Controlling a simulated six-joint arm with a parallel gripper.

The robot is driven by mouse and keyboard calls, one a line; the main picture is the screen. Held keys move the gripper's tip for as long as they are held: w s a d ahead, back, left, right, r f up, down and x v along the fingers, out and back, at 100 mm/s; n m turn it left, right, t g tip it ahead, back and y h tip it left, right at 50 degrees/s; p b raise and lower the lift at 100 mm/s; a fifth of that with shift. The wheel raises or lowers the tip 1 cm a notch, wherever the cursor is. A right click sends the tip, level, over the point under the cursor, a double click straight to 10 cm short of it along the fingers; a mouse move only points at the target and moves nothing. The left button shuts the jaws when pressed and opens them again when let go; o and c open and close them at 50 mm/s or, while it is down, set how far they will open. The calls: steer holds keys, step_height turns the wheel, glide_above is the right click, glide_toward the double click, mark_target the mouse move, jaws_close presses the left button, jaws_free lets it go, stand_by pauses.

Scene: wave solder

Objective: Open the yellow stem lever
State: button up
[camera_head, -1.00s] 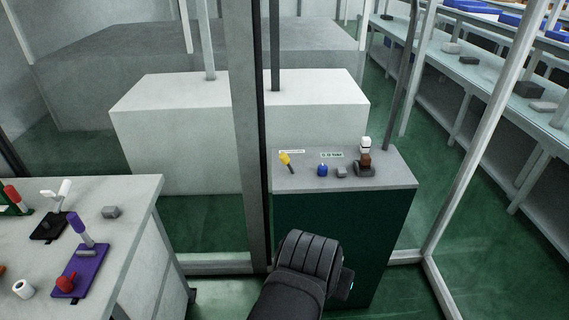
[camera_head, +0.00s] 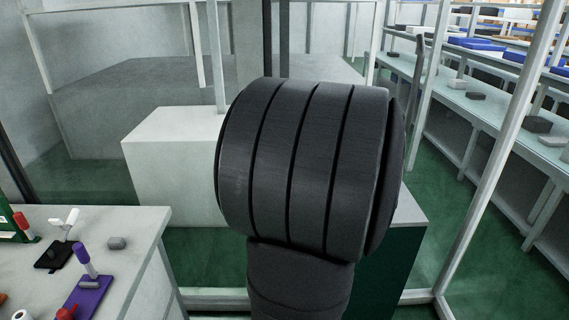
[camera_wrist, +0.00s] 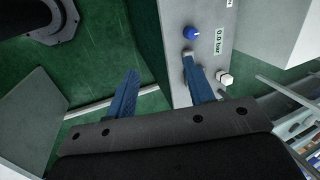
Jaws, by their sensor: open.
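The yellow stem lever is not visible now; in the head view my arm covers most of the cabinet top where it stood earlier. In the wrist view the grey cabinet top (camera_wrist: 179,15) shows with a blue knob (camera_wrist: 190,32) and a "0.0 bar" label (camera_wrist: 220,42), but no yellow lever. My gripper (camera_wrist: 160,66) is open and empty. Its right finger overlaps the cabinet top below the blue knob, and its left finger is over the green floor. How high the fingers are above the top is unclear.
A white-capped part (camera_wrist: 225,78) stands beside the right finger. A white block (camera_head: 170,165) is behind the cabinet (camera_head: 400,262). A bench (camera_head: 140,225) with a purple-handled lever (camera_head: 83,258) is at left. A pale frame post (camera_head: 500,150) rises at right.

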steer(key=w+a+f+m+g+y, duration=0.1)
steer(key=w+a+f+m+y, duration=0.1)
steer(key=w, duration=0.5)
steer(key=w+a+f+m+g+y, duration=0.1)
steer(key=w+a+f+m, duration=0.15)
steer(key=w, duration=0.45)
steer(key=shift+n, duration=0.45)
steer(key=x, duration=1.7)
steer(key=shift+w+a+f, duration=0.15)
steer(key=shift+w+a, duration=0.3)
jaws_close()
